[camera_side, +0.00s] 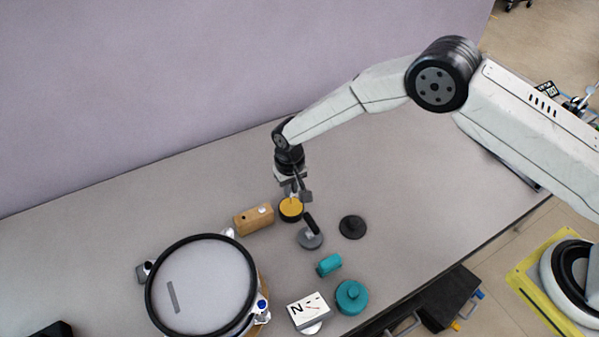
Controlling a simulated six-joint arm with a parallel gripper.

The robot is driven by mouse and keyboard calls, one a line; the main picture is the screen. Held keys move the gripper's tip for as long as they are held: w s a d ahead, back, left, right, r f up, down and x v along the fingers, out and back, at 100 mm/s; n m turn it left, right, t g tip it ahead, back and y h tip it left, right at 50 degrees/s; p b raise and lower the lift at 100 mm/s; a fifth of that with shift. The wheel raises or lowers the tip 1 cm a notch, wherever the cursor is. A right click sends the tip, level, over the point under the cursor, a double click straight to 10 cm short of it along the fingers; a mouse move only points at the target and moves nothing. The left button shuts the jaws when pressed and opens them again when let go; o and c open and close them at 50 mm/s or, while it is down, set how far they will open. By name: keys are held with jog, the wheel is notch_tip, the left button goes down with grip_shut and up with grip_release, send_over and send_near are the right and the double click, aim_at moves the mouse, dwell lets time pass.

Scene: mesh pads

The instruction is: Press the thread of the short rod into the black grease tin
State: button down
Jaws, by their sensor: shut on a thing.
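My gripper (298,191) points down over the black grease tin (291,210), a small round tin with a dark rim and yellow-orange grease filling its top. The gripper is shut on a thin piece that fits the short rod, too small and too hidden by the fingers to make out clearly. The fingers overlap the far edge of the tin in this view. I cannot tell whether the thread touches the grease.
A wooden block (253,219) stands left of the tin. A grey disc with a black handle (311,240) and a black knobbed disc (352,228) are close on the right. Nearer are a teal cylinder (329,264), teal pot (351,297), white box (308,311) and round mesh pad (210,275).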

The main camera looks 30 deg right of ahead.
jog(key=shift+r, duration=2.6)
jog(key=shift+d, duration=0.1)
jog(key=shift+d+r, duration=0.15)
jog(key=s+d+r, duration=0.4)
jog(key=d, duration=0.3)
jog(key=s+d+r, duration=0.3)
jog(key=d+r, duration=0.1)
jog(key=d, duration=0.4)
jog(key=s+d+r, duration=0.4)
jog(key=d, duration=0.3)
jog(key=shift+s+d, duration=0.3)
